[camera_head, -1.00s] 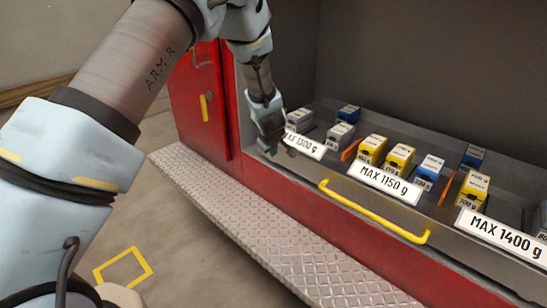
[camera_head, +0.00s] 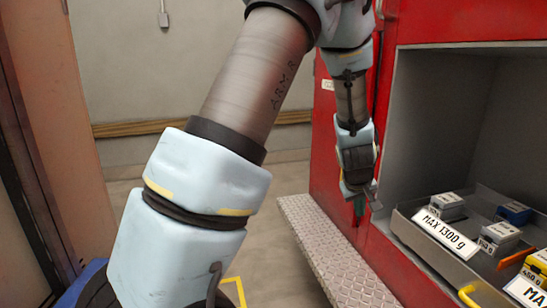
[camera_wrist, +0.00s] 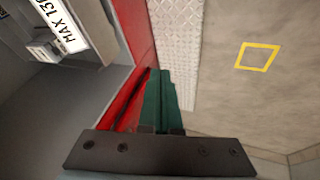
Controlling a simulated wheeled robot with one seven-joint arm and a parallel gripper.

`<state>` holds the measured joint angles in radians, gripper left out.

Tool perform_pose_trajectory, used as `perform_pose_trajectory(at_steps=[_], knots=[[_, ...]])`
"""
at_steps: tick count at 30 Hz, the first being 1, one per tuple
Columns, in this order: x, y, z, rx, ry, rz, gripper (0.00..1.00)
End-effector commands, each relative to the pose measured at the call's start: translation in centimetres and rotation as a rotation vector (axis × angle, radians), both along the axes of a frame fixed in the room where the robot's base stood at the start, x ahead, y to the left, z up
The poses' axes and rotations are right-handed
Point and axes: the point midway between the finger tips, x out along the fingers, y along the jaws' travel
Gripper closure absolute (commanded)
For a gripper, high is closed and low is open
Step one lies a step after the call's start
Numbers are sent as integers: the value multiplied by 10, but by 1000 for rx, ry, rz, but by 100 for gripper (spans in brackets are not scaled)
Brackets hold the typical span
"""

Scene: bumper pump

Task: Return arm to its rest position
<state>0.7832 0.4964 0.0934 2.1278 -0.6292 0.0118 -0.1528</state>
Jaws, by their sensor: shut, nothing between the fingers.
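My arm reaches up and over from the lower left in the head view, and its end hangs down in front of the red cabinet. My gripper (camera_head: 361,203) points downward just left of the open drawer, near the cabinet's red front. In the wrist view its green fingers (camera_wrist: 162,100) are together with nothing between them. They hang above the edge between the red front and the metal step.
The drawer (camera_head: 410,222) holds several small boxes, with a MAX 1300 g label (camera_head: 446,233) at its front. A diamond-plate step (camera_head: 335,255) runs below. A yellow floor square (camera_wrist: 258,56) lies on clear floor. A brown panel (camera_head: 50,120) stands at left.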

Motion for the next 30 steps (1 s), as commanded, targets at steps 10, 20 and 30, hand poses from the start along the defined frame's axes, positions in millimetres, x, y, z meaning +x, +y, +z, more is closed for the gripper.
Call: perform_pose_trajectory(at_steps=[10,20,30], knots=[[-56,226,41,207,147,-93,100],[-120,314,48,327,245,-140,100],[-121,315,48,328,247,-142,100]])
